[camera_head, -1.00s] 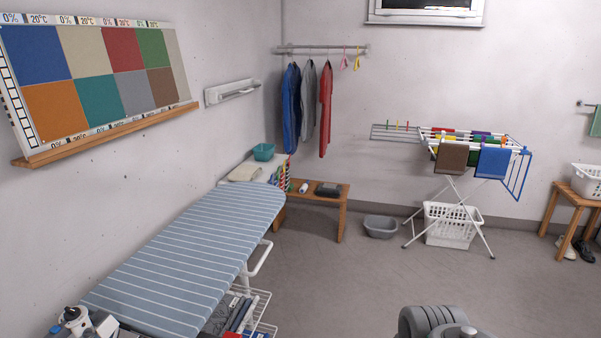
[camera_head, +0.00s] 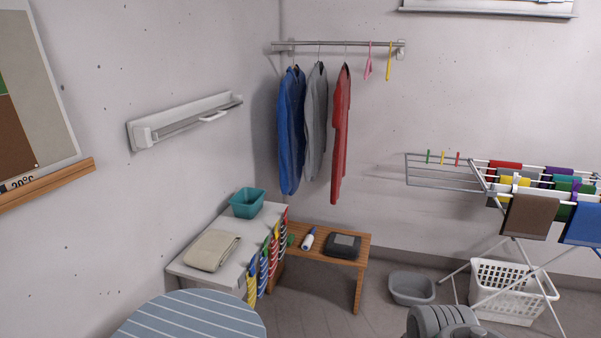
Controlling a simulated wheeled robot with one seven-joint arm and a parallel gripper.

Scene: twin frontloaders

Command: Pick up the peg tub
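A small teal tub (camera_head: 248,204), which looks like the peg tub, stands upright at the back of a white-topped unit (camera_head: 208,243) against the left wall. Its contents are too small to tell. Nothing is touching it from my side. A rounded grey part of my own arm shows at the bottom edge, right of centre, well apart from the tub. My gripper's fingers are out of view.
A folded beige cloth (camera_head: 212,250) lies in front of the tub. The striped ironing board (camera_head: 190,318) is close at the bottom left. A wooden bench (camera_head: 330,246) stands right of the unit. A grey basin (camera_head: 411,288) and a drying rack (camera_head: 445,184) stand further right.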

